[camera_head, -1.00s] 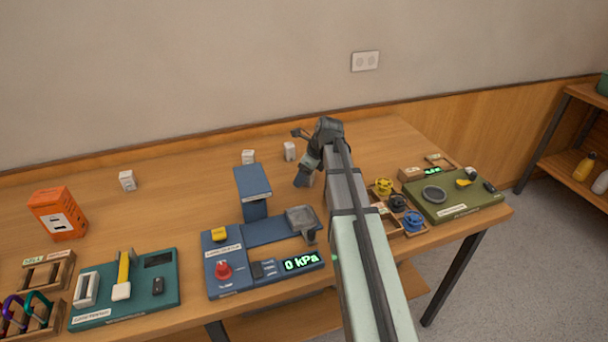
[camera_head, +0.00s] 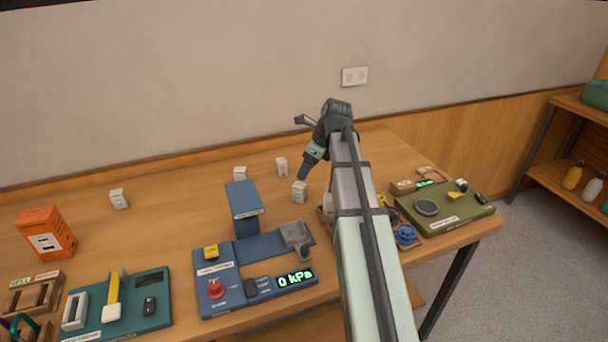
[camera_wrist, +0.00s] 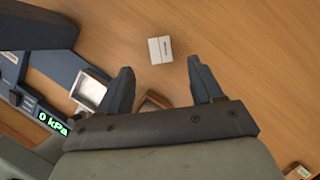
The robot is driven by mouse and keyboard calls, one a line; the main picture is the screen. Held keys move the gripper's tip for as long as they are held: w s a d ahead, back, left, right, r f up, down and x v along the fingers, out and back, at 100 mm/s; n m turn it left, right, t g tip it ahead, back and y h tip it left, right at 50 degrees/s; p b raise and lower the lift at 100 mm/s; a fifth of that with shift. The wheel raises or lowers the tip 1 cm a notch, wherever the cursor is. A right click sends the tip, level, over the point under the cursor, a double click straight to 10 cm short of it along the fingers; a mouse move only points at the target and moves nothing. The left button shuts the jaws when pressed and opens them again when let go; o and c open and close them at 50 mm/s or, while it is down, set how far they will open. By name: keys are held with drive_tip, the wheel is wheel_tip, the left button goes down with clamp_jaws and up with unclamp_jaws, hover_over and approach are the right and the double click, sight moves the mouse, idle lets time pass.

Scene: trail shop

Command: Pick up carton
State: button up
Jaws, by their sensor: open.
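A small white carton (camera_head: 299,191) with a faint label stands on the wooden table, just below my gripper (camera_head: 304,175). In the wrist view the same carton (camera_wrist: 160,50) lies ahead of the gap between the fingertips (camera_wrist: 160,65). My gripper is open and empty, its fingers pointing down toward the carton, apart from it. Other small white cartons stand farther back: one (camera_head: 281,167) just behind, one (camera_head: 240,173) to its left, and one (camera_head: 118,198) at far left.
A blue press tester (camera_head: 245,210) with a grey tray (camera_head: 296,235) and a 0 kPa display stands left of my arm. A green scale-like station (camera_head: 445,205) is at right. An orange box (camera_head: 45,233) and a teal station (camera_head: 118,303) are at left. The table's back is mostly clear.

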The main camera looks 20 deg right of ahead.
drive_tip(key=shift+s+d+r, duration=0.15)
drive_tip(key=shift+r, duration=0.35)
drive_tip(key=shift+o, duration=0.3)
drive_tip(key=o, duration=0.5)
drive_tip(key=shift+c, duration=0.2)
